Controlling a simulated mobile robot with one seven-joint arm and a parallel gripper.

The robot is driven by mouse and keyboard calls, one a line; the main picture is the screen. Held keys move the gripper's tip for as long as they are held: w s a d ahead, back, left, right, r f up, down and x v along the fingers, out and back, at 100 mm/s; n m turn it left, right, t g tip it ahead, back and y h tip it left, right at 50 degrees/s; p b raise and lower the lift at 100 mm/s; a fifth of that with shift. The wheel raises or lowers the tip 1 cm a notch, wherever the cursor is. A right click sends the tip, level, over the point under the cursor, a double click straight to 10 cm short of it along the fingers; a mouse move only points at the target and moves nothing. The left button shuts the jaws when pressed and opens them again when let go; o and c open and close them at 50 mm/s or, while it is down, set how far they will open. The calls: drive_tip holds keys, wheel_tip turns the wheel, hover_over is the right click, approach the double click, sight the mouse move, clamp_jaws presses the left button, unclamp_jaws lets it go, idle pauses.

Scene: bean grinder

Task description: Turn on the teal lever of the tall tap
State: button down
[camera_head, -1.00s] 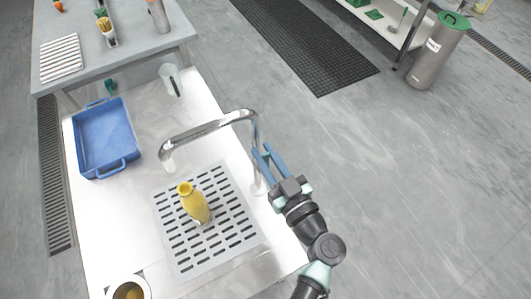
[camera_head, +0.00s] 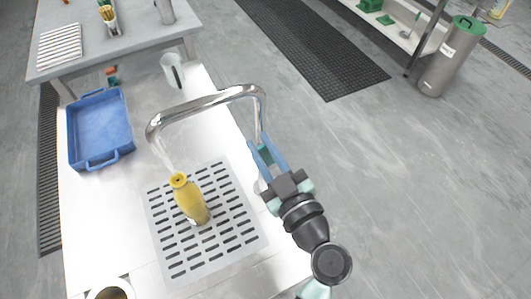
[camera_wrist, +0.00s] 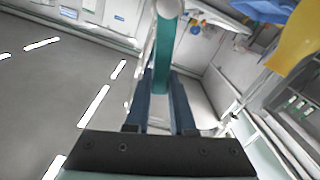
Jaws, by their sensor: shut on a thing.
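The tall chrome tap (camera_head: 205,102) arches over the counter. A pale, translucent stream shows between its spout and the yellow bottle (camera_head: 190,200), which stands on the slotted drain plate (camera_head: 235,235). My gripper (camera_head: 262,143) is at the tap's upright, its blue fingers on either side of the teal lever (camera_head: 265,156). In the wrist view the teal lever (camera_wrist: 163,62) runs between the two fingers of my gripper (camera_wrist: 162,80), and they are shut on it. The lever's lower part is hidden by the gripper.
A blue tray (camera_head: 100,128) sits at the left of the counter, with a clear container (camera_head: 172,70) behind it. A cup (camera_head: 110,292) is at the front left edge. The floor to the right is open, with a black mat (camera_head: 320,55).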

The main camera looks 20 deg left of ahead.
idle(0.3)
drive_tip(key=c, duration=0.8)
unclamp_jaws()
drive_tip(key=shift+o, duration=0.2)
drive_tip(key=b+v, duration=0.3)
drive_tip(key=v, duration=1)
drive_tip(key=shift+a, duration=0.1)
